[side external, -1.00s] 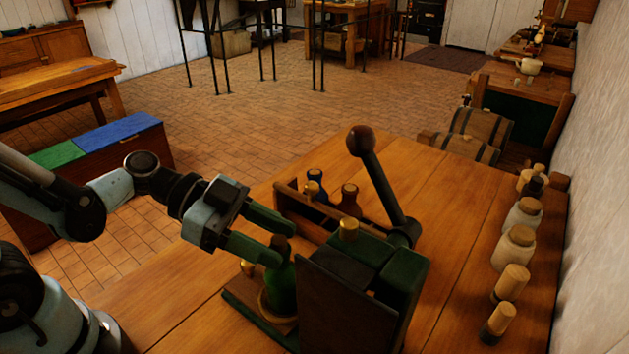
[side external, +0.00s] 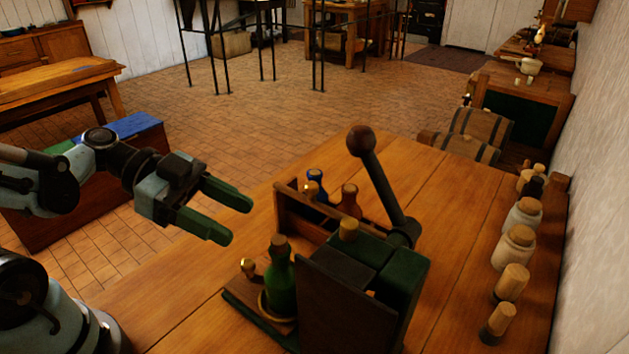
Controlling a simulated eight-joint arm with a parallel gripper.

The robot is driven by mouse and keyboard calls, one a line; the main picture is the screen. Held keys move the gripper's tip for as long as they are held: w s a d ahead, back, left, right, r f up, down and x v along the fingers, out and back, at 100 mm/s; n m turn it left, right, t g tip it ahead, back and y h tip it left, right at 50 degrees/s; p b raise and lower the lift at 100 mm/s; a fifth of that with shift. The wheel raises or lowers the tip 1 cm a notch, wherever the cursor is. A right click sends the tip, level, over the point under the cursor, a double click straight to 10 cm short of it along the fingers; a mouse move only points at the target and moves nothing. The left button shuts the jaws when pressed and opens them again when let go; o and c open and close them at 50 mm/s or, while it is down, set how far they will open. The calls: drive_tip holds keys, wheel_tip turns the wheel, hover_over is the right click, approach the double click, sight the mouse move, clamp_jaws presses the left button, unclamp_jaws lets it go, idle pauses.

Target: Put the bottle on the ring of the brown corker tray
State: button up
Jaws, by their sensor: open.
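A green bottle (side external: 281,284) with a brown top stands upright on the brown corker tray (side external: 243,300), at the ring (side external: 264,304). The ring's gold edge shows around the bottle's base; part of it is hidden behind the bottle. The green corker (side external: 385,270) with its ball-topped lever (side external: 378,175) stands just right of the bottle and hides part of the tray. My gripper (side external: 240,221) is open and empty, with green fingers, above and left of the bottle and apart from it.
A wooden box (side external: 300,222) with a blue bottle (side external: 317,184) and a red-brown bottle (side external: 349,201) sits behind the corker. Several jars and corks (side external: 514,247) line the table's right edge. The table between is clear.

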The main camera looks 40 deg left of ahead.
drive_tip(key=v, duration=0.5)
wheel_tip(320, 180, down, 6)
drive_tip(key=w+a+n+y, duration=0.1)
drive_tip(key=w+n+y, duration=0.1)
drive_tip(key=n+y, duration=0.45)
drive_tip(key=w+a+n+y, duration=0.1)
drive_tip(key=n+y, duration=0.1)
drive_tip(key=w+a+r+n+t+y, duration=0.1)
drive_tip(key=n+y, duration=0.1)
drive_tip(key=w+a+n+t+y, duration=0.1)
drive_tip(key=a+n+y, duration=0.1)
drive_tip(key=n, duration=0.1)
drive_tip(key=shift+w+r, duration=0.35)
